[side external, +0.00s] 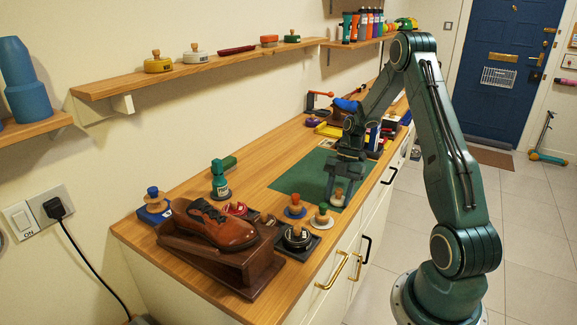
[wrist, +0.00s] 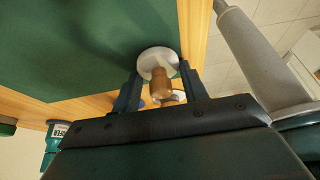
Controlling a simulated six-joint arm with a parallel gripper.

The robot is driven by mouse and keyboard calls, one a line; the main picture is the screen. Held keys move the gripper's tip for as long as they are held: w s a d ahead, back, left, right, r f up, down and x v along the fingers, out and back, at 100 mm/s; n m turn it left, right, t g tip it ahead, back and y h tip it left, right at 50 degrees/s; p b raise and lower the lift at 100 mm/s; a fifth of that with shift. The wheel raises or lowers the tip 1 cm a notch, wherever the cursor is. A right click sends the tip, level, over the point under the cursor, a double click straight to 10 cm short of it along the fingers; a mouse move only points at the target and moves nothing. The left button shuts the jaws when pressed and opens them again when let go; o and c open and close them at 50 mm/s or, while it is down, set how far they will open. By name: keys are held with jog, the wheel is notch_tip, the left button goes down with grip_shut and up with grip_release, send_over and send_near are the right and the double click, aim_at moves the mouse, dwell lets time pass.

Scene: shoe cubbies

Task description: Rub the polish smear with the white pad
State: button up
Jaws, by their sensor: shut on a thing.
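The white pad (wrist: 152,58) is a round white disc with a wooden knob (wrist: 160,84). In the wrist view its knob sits between the fingers of my gripper (wrist: 163,72), which is shut on it. In the side view my gripper (side external: 338,184) points down over the near edge of the green mat (side external: 300,178), with the white pad (side external: 337,204) under it. I cannot tell whether the disc touches the mat. I cannot make out the polish smear in either view; my arm and gripper hide part of the mat.
A brown shoe (side external: 215,224) rests on a wooden stand. The mat's left part is clear.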

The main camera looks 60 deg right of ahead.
jog(key=shift+s, duration=0.4)
jog(key=shift+r, duration=4.1)
jog(key=shift+w, duration=0.1)
